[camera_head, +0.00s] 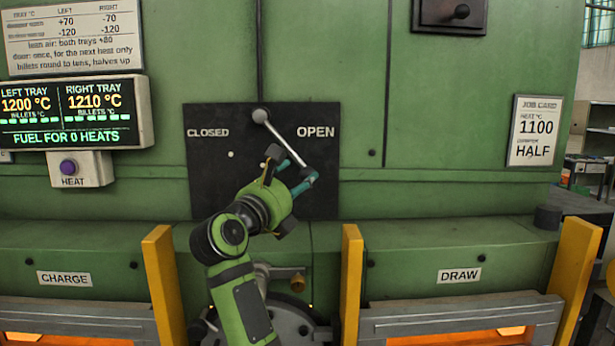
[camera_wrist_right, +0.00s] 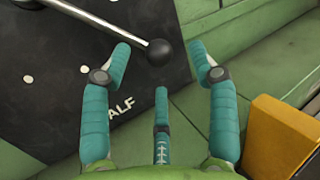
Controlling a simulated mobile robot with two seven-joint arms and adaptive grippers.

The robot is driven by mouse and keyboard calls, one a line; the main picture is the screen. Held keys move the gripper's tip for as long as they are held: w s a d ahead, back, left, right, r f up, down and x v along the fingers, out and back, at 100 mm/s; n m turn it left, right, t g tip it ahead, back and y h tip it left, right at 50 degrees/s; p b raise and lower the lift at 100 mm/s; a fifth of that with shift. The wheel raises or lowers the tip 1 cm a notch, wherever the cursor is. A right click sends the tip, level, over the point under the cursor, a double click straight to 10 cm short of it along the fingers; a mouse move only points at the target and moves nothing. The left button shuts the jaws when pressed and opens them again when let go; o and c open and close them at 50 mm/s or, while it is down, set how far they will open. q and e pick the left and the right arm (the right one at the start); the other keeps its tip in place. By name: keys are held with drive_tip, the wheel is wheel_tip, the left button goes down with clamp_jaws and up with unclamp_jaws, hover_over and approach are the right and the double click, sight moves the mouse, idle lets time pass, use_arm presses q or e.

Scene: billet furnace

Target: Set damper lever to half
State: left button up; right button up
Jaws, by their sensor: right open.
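The damper lever (camera_head: 284,139) is a pale rod on a black plate (camera_head: 205,180) marked CLOSED at left and OPEN at right. It runs from a grey round hub down and right, towards OPEN. Its black ball knob (camera_wrist_right: 160,53) is in the right wrist view, between and just beyond my open fingertips; contact cannot be told. In that view the letters ALF show on the plate below left of the knob. My right gripper (camera_head: 294,165), with teal fingers, is at the lever's lower end and hides part of the plate. My left gripper is not in view.
A display (camera_head: 75,113) and HEAT button (camera_head: 68,167) are at left. Yellow posts (camera_head: 351,285) stand beside the glowing CHARGE and DRAW openings below. A yellow block shows in the wrist view (camera_wrist_right: 285,135).

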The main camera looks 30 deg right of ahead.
sight(304, 176)
drive_tip(key=shift+w+a+f+m+g+y, duration=0.1)
drive_tip(key=shift+w+m+g+y, duration=0.25)
drive_tip(key=shift+y, duration=0.35)
drive_tip(key=shift+w+d+p, duration=0.1)
drive_tip(key=shift+d+p, duration=0.25)
drive_tip(key=shift+p, duration=0.05)
drive_tip(key=p+x, duration=0.2)
drive_tip(key=x, duration=0.3)
drive_tip(key=shift+d+p, duration=0.1)
drive_tip(key=shift+p, duration=0.25)
drive_tip(key=shift+w+d+f, duration=0.15)
drive_tip(key=shift+w+d, duration=0.15)
drive_tip(key=shift+d, duration=0.15)
clamp_jaws()
